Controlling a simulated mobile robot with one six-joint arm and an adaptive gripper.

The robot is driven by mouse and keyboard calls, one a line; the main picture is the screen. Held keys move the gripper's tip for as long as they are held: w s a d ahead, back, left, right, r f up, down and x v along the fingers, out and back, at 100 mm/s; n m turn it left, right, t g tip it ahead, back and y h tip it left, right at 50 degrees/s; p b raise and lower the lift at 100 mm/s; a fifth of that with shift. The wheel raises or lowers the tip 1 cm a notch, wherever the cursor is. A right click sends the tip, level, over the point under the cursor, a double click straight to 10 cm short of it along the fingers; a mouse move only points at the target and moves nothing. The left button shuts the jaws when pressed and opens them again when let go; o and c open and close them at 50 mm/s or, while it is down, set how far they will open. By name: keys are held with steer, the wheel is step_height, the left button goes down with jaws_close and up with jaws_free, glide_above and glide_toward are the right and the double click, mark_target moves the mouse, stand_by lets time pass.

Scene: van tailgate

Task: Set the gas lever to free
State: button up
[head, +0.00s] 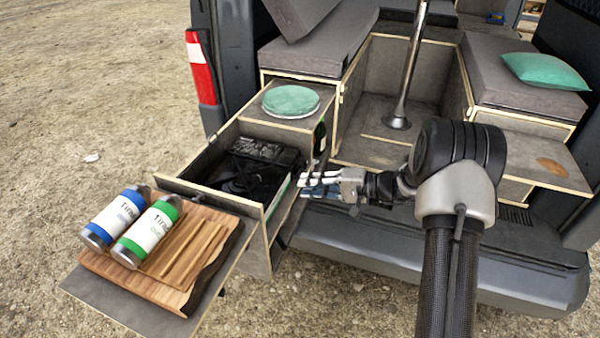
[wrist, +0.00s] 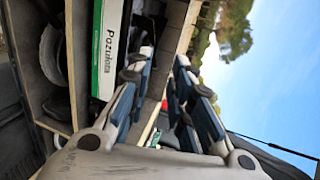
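My gripper (head: 306,185) is at the right side of the pulled-out drawer in the head view, with its fingers pointing left. In the wrist view my gripper (wrist: 166,62) shows its two fingers apart, with nothing seen held between them. I cannot make out the gas lever for sure in either view. A small dark item with a green part (head: 319,136) is on the cabinet side, just above my gripper. A small green and red detail (wrist: 154,138) shows between the finger bases in the wrist view.
The open drawer (head: 199,160) holds a black stove-like unit; a box labelled Pozulota (wrist: 110,45) shows in the wrist view. A front board carries a wooden cutting board (head: 222,245), two cans (head: 116,216) (head: 148,232) and sticks. A metal table post (head: 408,75) stands behind.

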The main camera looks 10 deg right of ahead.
steer(key=w+d+f+m+t, duration=0.2)
steer(key=w+d+f+t, duration=0.15)
steer(key=d+f, duration=0.3)
steer(key=m+t+h+p, duration=0.1)
steer(key=m+t+h, duration=0.1)
steer(key=m+t, duration=0.15)
glide_toward(296, 176)
steer(key=b+x, duration=0.5)
steer(key=x, duration=0.2)
steer(key=shift+w+f+t+h, duration=0.3)
steer(key=shift+w+f+t, duration=0.1)
steer(key=shift+w, duration=0.05)
jaws_close()
